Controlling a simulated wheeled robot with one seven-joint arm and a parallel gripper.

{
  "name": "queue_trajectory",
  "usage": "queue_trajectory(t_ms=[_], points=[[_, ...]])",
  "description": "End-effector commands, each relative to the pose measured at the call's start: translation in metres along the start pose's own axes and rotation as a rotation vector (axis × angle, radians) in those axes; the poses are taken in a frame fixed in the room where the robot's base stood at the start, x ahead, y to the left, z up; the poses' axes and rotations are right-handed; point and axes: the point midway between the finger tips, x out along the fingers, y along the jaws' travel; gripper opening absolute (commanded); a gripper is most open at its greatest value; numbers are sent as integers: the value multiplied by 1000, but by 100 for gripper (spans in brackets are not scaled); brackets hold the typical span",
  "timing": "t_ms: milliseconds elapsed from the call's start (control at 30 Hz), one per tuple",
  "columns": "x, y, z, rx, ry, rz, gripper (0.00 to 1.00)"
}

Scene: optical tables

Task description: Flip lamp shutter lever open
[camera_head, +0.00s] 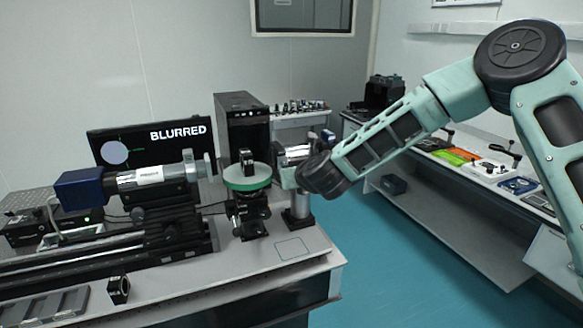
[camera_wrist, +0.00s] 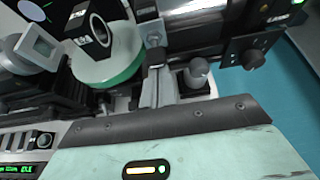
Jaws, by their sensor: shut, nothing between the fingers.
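The lamp (camera_head: 296,151) is a silver and dark cylinder on a post at the right end of the optical table, partly hidden behind my wrist. In the wrist view its dark body (camera_wrist: 205,30) fills the top right, with a small knob on a box at its side. My gripper (camera_wrist: 156,62) is shut and empty, its narrow fingers pointing up the picture just below the lamp's left end. In the head view the fingers are largely hidden by my wrist. I cannot clearly make out the shutter lever or whether the fingers touch it.
A green-rimmed round stage (camera_head: 247,181) stands left of the lamp, close to my fingers. A silver tube with a blue camera (camera_head: 85,188) lies along the rail farther left. A monitor (camera_head: 150,146) reads BLURRED. The table's front right corner is clear except for a marked square.

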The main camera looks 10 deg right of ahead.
Motion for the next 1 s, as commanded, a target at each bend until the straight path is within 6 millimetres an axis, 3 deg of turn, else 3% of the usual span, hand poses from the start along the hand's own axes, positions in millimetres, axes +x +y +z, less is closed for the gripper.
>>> queue_trajectory(t_ms=[33,333,1000], points=[[-3,1,8,-1,36,0,0],[-2,0,3,-1,32,-1,0],[-9,0,18,-2,30,-2,0]])
